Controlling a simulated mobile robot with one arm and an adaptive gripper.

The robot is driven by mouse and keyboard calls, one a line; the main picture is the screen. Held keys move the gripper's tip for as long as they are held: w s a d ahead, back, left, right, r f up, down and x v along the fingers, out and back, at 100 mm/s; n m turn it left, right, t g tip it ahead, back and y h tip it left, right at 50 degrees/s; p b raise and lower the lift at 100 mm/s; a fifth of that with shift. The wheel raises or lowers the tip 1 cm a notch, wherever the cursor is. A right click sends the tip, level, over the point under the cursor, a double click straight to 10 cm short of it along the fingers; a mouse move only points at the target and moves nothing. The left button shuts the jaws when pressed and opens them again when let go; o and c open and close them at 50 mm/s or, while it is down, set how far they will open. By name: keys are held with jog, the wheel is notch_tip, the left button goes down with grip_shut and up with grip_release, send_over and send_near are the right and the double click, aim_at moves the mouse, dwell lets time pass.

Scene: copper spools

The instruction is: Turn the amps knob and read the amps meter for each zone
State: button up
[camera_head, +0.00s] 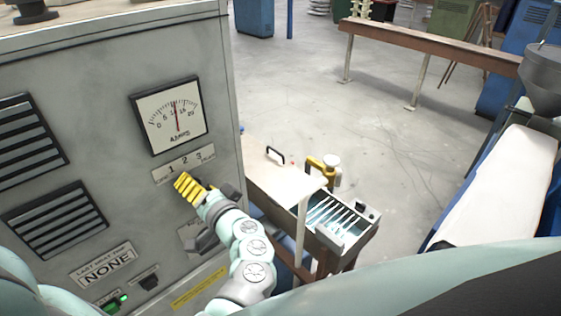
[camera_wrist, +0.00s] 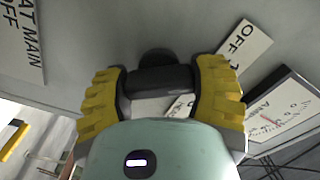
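The amps meter (camera_head: 171,114) is a white-faced dial on the grey panel, with its red needle upright near the middle of a scale running from 0 to 20. Part of it shows at the right of the wrist view (camera_wrist: 272,118). The zone label (camera_head: 184,163) below it reads 1, 2, 3, with smaller words at its ends. My gripper (camera_head: 189,188) has its yellow fingers at the panel just under this label. In the wrist view a black knob (camera_wrist: 160,79) lies between the two fingers. Its bar reaches both; I cannot tell whether they press it. The head view hides the knob.
Louvred vents (camera_head: 57,219) and a "NONE" plate (camera_head: 105,264) are left on the panel, above a green-lit switch (camera_head: 117,303). A low bench with a metal tray (camera_head: 343,236) stands right of the cabinet. The concrete floor (camera_head: 330,110) behind is largely clear.

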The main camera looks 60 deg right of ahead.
jog(key=c, duration=0.3)
jog(key=shift+c, duration=0.2)
jog(key=shift+m, duration=0.3)
jog(key=m+b, duration=0.1)
jog(key=m, duration=0.2)
jog(key=shift+d+b, duration=0.1)
jog(key=shift+b, duration=0.2)
jog(key=shift+m, duration=1.6)
jog(key=o, duration=1.2)
jog(key=shift+f, duration=0.1)
